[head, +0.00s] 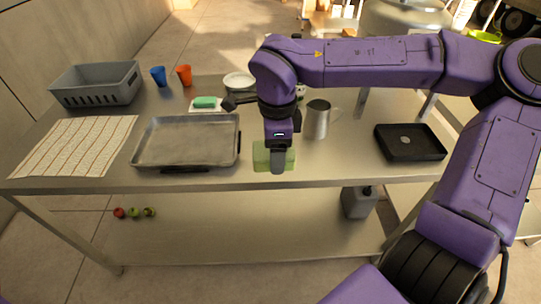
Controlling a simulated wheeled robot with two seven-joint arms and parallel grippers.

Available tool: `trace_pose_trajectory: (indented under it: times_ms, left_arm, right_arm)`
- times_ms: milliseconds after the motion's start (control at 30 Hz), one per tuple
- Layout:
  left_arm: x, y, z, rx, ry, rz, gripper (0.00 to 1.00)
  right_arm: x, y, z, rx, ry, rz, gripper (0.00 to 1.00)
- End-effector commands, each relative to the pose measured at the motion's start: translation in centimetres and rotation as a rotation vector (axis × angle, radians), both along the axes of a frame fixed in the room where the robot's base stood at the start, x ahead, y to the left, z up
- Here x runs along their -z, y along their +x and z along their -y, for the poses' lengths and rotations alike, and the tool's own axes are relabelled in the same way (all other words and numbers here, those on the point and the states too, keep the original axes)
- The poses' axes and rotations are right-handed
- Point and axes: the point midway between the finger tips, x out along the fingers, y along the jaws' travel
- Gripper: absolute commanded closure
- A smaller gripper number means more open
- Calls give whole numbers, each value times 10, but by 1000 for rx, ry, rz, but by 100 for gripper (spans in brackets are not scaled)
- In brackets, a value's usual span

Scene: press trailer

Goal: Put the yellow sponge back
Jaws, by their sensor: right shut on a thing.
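A pale yellow-green sponge (261,156) is held in my right gripper (277,160) near the front edge of the metal table (225,181). The gripper points down and is shut on the sponge, and a finger covers its middle. I cannot tell whether the sponge touches the tabletop. A green sponge (205,101) lies on a small white dish (194,108) farther back. My left gripper is not in view.
A metal tray (187,142) and striped mat (75,145) lie left. A grey crate (97,84), blue cup (158,76), orange cup (184,75) and white plate (239,81) stand behind. A metal jug (316,119) and black tray (410,142) are right.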

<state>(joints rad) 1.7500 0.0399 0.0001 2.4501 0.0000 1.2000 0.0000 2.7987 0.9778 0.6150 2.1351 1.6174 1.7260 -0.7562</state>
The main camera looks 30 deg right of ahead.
Motion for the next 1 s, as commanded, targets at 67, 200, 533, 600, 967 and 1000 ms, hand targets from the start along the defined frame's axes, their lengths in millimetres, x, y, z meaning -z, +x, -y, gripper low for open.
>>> trace_pose_trajectory:
  times_ms: [67,200,533,600,967,1000]
  left_arm:
    - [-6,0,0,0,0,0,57]
    - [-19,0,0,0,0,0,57]
    - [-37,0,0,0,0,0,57]
    - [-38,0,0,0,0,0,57]
    - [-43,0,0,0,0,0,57]
    - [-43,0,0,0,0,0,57]
  right_arm:
    - [3,10,7,22,0,-6,62]
    - [19,44,28,21,-3,-7,62]
    - [81,104,65,16,-3,-5,62]
    - [88,110,68,15,-2,-2,62]
    - [129,117,72,14,-1,0,62]
    - [129,117,72,14,-1,0,62]
